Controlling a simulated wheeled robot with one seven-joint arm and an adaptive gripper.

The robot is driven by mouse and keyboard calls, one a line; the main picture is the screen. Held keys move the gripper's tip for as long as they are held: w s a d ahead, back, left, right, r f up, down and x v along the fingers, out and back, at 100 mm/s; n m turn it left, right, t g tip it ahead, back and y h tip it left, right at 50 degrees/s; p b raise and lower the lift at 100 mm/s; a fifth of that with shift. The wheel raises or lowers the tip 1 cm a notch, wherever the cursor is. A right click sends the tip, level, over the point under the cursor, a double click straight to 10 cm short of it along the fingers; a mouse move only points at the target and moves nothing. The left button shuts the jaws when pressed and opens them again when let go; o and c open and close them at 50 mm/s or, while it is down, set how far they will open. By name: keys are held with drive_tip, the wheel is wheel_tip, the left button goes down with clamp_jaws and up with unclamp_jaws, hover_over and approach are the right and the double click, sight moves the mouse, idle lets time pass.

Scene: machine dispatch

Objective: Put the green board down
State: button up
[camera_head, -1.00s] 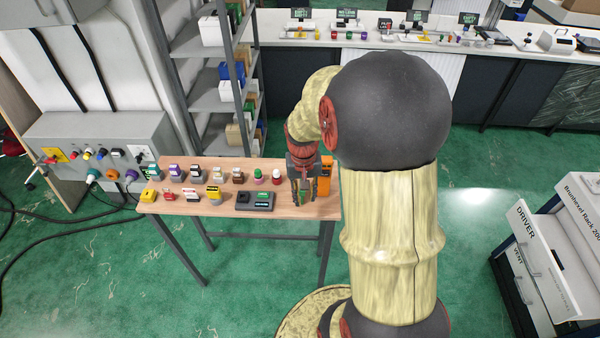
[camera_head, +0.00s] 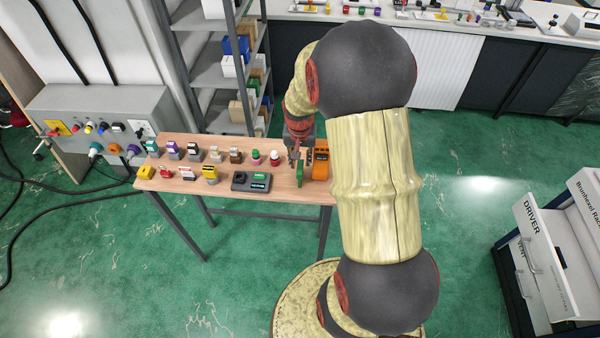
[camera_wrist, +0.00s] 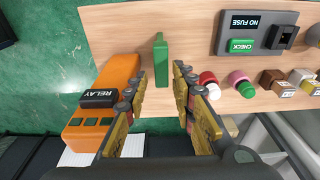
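The green board (camera_head: 299,174) stands upright on the wooden table near its right end, left of the orange relay box (camera_head: 319,163). In the wrist view the green board (camera_wrist: 161,54) lies just beyond my fingertips, in line with the gap between them. My gripper (camera_wrist: 160,72) is open, with clear space between its two fingers and nothing held. In the head view my gripper (camera_head: 295,152) is just behind the board, and its fingers are small and partly hidden there.
A dark fuse checker (camera_wrist: 252,30) with a green CHECK button sits beside the board. Several small coloured bottles and blocks stand along the table (camera_head: 225,186). The relay box (camera_wrist: 103,105) is close to one finger. A shelf rack stands behind the table.

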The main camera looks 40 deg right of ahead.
sight(300, 167)
drive_tip(key=f, duration=0.4)
drive_tip(key=shift+w+f+b, duration=0.2)
drive_tip(key=shift+b, duration=0.15)
drive_tip(key=shift+c, duration=1)
drive_tip(key=c, duration=0.4)
clamp_jaws()
